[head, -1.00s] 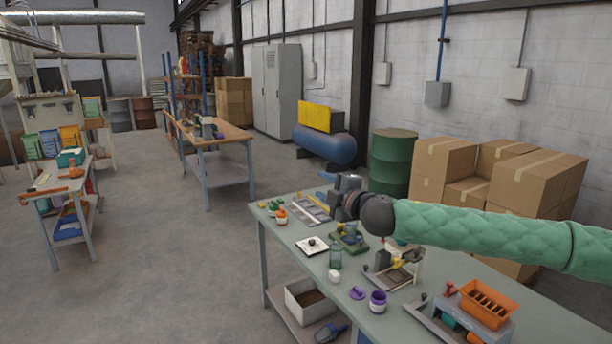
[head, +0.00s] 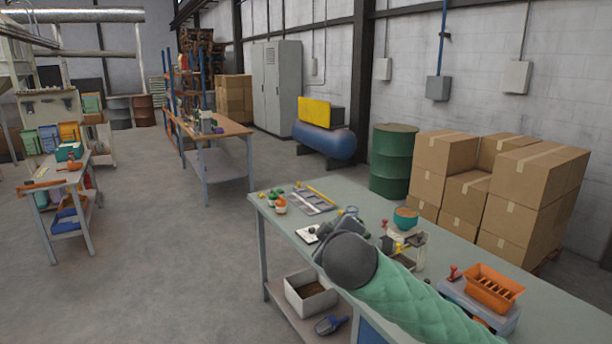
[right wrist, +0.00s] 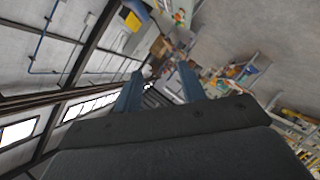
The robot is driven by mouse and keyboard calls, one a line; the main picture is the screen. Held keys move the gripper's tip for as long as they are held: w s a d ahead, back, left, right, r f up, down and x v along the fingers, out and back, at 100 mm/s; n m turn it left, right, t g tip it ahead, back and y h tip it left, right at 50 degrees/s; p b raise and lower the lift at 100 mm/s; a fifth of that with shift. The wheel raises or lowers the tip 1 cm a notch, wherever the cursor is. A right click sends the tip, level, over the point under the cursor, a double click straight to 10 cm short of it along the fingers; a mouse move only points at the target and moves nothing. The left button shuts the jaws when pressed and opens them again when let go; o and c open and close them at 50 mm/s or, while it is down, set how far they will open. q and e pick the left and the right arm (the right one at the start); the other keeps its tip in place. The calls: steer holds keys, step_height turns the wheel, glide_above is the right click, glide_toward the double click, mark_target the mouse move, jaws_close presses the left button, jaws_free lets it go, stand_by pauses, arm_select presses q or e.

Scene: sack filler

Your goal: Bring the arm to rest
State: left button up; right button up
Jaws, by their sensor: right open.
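My right arm, in a green padded sleeve, reaches in from the lower right of the head view over the workbench (head: 340,193). Its dark round wrist joint covers part of the bench top, and the gripper's fingers cannot be made out there. In the right wrist view my right gripper (right wrist: 160,90) shows two blue-grey fingers standing apart with nothing between them. The wrist camera is tilted, with wall, windows and floor at a slant. My left gripper is in neither view.
The bench holds a grey tray (head: 312,202), a teal bowl (head: 406,219) and an orange divided bin (head: 487,289). A white box (head: 310,292) stands on its lower shelf. Stacked cartons (head: 520,200) and a green drum (head: 392,160) stand behind.

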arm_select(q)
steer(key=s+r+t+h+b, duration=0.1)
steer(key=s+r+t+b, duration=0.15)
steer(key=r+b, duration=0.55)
arm_select(e)
steer(key=s+d+f+m+g, duration=0.25)
steer(key=s+f, duration=0.25)
steer(key=f, duration=0.6)
steer(key=s+d+f+m+g, duration=0.25)
steer(key=s+f, duration=0.35)
steer(key=f, duration=0.5)
steer(key=s+d+f+m+g, duration=0.15)
steer(key=s+d+f, duration=0.3)
steer(key=f, duration=0.65)
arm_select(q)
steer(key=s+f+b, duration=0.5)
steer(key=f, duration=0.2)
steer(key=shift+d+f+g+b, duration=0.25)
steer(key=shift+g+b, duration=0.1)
arm_select(e)
steer(key=s+f+m+g, duration=0.2)
steer(key=s+f+g, duration=0.4)
steer(key=s+f, duration=2)
steer(key=shift+s+y, duration=0.15)
steer(key=shift+y, duration=0.15)
steer(key=shift+m, duration=0.25)
steer(key=shift+d+r, duration=0.1)
